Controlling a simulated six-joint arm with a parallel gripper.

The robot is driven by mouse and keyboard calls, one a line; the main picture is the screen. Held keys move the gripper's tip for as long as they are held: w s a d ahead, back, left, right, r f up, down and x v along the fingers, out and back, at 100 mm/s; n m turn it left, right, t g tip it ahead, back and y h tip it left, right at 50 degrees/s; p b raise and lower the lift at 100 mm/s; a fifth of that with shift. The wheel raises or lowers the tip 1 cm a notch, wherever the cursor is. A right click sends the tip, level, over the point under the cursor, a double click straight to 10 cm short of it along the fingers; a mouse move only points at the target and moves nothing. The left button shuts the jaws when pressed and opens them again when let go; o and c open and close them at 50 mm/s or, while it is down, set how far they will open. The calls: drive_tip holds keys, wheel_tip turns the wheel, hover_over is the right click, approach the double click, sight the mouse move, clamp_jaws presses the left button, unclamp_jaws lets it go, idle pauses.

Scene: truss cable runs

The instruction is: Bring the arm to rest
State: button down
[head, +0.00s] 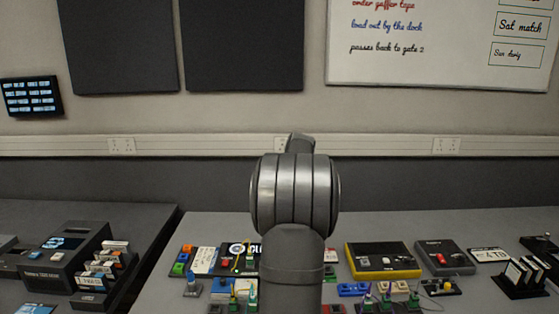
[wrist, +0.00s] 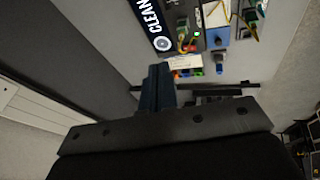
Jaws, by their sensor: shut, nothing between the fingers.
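My gripper (wrist: 159,72) shows in the wrist view, its dark fingers together and nothing held between them. It is above the grey table (wrist: 125,25), near a row of small coloured connectors, and looks clear of them. In the head view my arm stands upright in the middle and hides the gripper and part of the table behind it.
The table carries a yellow-edged box (head: 382,260), a dark grey box (head: 444,257), a black card rack (head: 522,278) and several small coloured connectors. A second table with a black labelled device (head: 66,257) is left. The whiteboard (head: 420,45) hangs behind.

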drive_tip(key=shift+w+a+r+n+h, duration=0.15)
drive_tip(key=shift+w+r+n+h, duration=0.1)
drive_tip(key=shift+r+n, duration=0.15)
drive_tip(key=shift+w+a+r+n+h, duration=0.1)
drive_tip(key=shift+w+r+n+h, duration=0.15)
drive_tip(key=shift+r, duration=0.25)
drive_tip(key=c, duration=1.8)
unclamp_jaws()
drive_tip(key=shift+s+d+f, duration=0.2)
drive_tip(key=shift+f, duration=0.1)
drive_tip(key=o, duration=1.8)
drive_tip(key=s+d+f+g, duration=0.1)
drive_tip(key=s+d+f, duration=0.1)
drive_tip(key=f, duration=0.1)
drive_tip(key=s+d+f+g+h, duration=0.1)
drive_tip(key=s+d+f, duration=0.1)
drive_tip(key=s+f, duration=0.1)
drive_tip(key=s+d+f+g+h, duration=0.1)
drive_tip(key=s+d+f, duration=0.1)
drive_tip(key=s+f, duration=0.1)
drive_tip(key=shift+s+d+f, duration=0.15)
drive_tip(key=shift+d+f, duration=0.1)
drive_tip(key=shift+f, duration=0.1)
drive_tip(key=shift+c, duration=0.2)
drive_tip(key=shift+o, duration=0.2)
wheel_tip(320, 180, down, 9)
drive_tip(key=shift+f, duration=0.2)
wheel_tip(320, 180, up, 10)
